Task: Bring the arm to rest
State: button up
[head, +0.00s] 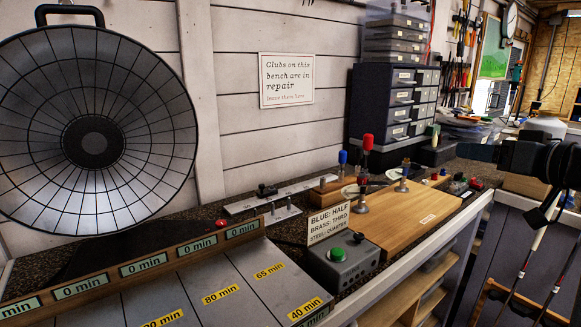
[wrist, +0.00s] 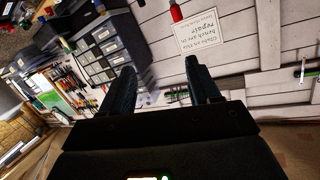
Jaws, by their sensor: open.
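My gripper (wrist: 159,68) shows in the wrist view with its two dark fingers spread apart. Nothing is between them. Past the fingers are the white plank wall, the drawer cabinet and the tools, all tilted in that view. In the head view my dark arm (head: 540,160) reaches in from the right edge, above the right end of the bench. It appears clear of the bench top, and its fingertips are hard to make out against the dark background there.
A wooden board (head: 425,225) with upright knobbed pieces lies on the bench. A grey box with a green button (head: 340,262) stands in front. A drawer cabinet (head: 395,105) is behind. A round gridded dish (head: 95,130) fills the left. Golf clubs (head: 535,240) hang or lean at lower right.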

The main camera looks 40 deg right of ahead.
jog(key=w+a+f+m+b, duration=0.1)
jog(key=w+a+f, duration=0.2)
jog(key=f, duration=0.2)
jog(key=w+a+f+m, duration=0.1)
jog(key=w+a+f, duration=0.2)
jog(key=f, duration=0.2)
jog(key=a+f+b, duration=0.3)
jog(key=a+f, duration=1.3)
jog(key=a, duration=0.1)
jog(key=s+a+f+n+y+b, duration=0.1)
jog(key=s+a+f+n+y, duration=0.2)
jog(key=s+a, duration=0.5)
jog(key=s+a+f+n+y+b, duration=0.2)
jog(key=s+a+n, duration=0.3)
jog(key=s+a, duration=0.3)
jog(key=s+f, duration=0.1)
jog(key=s, duration=0.3)
jog(key=shift+a+n+y, duration=0.35)
jog(key=shift+n+y, duration=0.05)
jog(key=shift+s+a, duration=0.15)
jog(key=shift+s, duration=0.3)
jog(key=shift+c, duration=0.4)
jog(key=shift+r, duration=0.1)
